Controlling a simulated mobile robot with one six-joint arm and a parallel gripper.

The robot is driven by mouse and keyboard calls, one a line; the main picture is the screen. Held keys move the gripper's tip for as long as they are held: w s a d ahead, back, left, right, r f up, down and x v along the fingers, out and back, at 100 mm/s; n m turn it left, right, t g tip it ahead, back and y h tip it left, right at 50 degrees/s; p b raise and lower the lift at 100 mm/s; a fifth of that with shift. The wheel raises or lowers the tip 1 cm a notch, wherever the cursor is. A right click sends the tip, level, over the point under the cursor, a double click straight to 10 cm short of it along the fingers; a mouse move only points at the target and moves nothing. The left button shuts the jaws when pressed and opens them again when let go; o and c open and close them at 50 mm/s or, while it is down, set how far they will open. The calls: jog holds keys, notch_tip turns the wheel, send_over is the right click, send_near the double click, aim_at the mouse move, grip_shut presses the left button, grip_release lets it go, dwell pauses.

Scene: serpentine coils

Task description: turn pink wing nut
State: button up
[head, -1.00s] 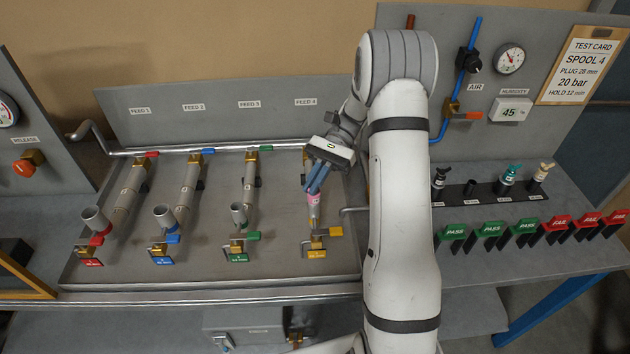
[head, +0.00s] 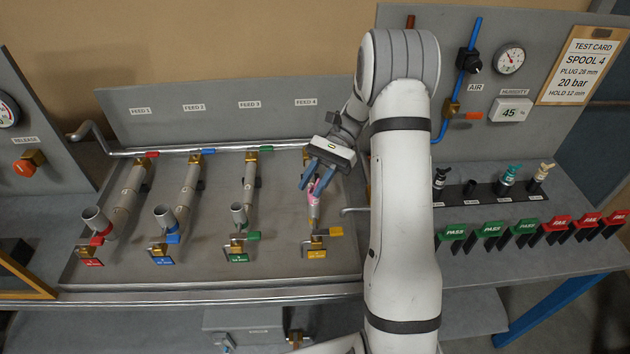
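The pink wing nut (head: 313,187) sits at the top of the plug in the fourth spool (head: 314,212), the one under the FEED 4 label. It is small here and partly hidden by my fingers. My gripper (head: 315,184) is right at the wing nut, pointing down and slightly left. Its two blue-grey fingers stand apart, one on the left and one on the right of the pink. I cannot tell whether either finger touches it.
Three other spools (head: 186,190) with red, blue and green fittings lie to the left on the grey bench tray (head: 215,268). A yellow-handled valve (head: 316,243) is just below the fourth spool. A rack of plugs (head: 490,190) and PASS/FAIL tags stand right of my arm.

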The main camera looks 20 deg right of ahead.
jog(key=shift+d, duration=0.1)
jog(key=b+v, duration=0.2)
jog(key=v, duration=0.5)
jog(key=shift+w+d+r, duration=0.15)
jog(key=shift+w+d, duration=0.05)
jog(key=shift+w, duration=0.1)
jog(key=s+a+r+n+t+h+b, duration=0.3)
jog(key=s+a+r+t+h, duration=0.15)
jog(key=s, duration=0.55)
jog(key=s+f+n+t+h+b, duration=0.2)
jog(key=s+n+t+h, duration=0.3)
jog(key=s, duration=0.7)
jog(key=f+n+t, duration=0.1)
jog(key=n+t, duration=0.1)
jog(key=shift+s+a+t+h, duration=0.35)
jog(key=shift+s, duration=0.05)
